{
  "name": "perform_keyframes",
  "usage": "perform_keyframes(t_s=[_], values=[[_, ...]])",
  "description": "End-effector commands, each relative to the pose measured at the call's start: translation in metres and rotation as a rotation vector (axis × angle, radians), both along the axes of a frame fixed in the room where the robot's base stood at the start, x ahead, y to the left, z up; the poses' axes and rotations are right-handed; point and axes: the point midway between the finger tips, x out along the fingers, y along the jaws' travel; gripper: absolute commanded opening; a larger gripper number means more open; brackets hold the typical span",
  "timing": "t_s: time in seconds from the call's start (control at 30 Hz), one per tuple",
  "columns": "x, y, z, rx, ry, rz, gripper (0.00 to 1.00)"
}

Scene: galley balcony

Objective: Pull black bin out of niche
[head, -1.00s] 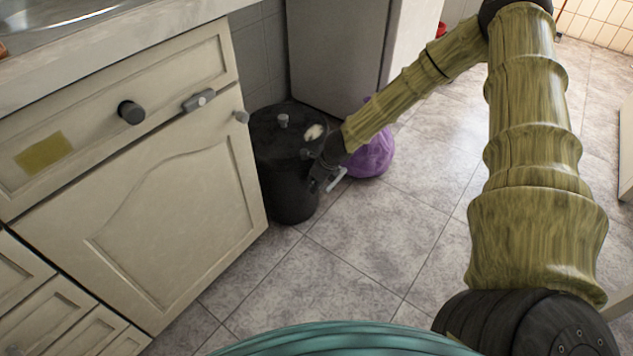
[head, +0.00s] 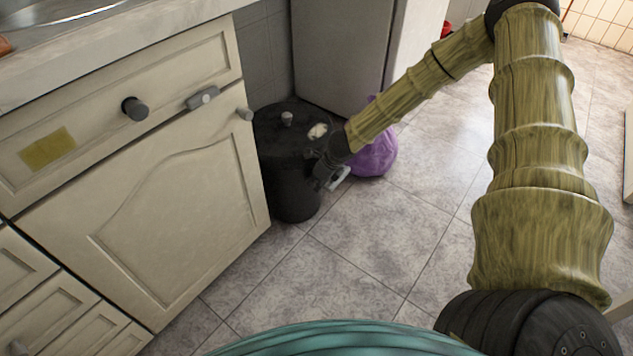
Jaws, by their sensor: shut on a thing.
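The black bin (head: 287,187) stands upright on the tiled floor, in the niche between the cream cabinet and the grey appliance. Its round lid has a small grey knob and a pale patch on top. The cabinet hides part of its left side. My gripper (head: 326,178) is at the bin's upper right side, just below the lid, and is shut on it. The exact contact of the fingers is small and partly hidden by the gripper body.
A cream cabinet (head: 150,220) with knobs and a sink counter stands at the left. A grey appliance (head: 338,50) stands behind the bin. A purple bag (head: 378,155) lies on the floor behind my gripper. The tiled floor (head: 370,240) in front and to the right is clear.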

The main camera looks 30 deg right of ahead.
Motion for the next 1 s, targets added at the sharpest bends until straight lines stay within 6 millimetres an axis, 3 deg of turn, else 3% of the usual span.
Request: perform_keyframes(t_s=[1.0], values=[[-0.034,-0.013,0.001,0.001,0.000,-0.002,0.00]])
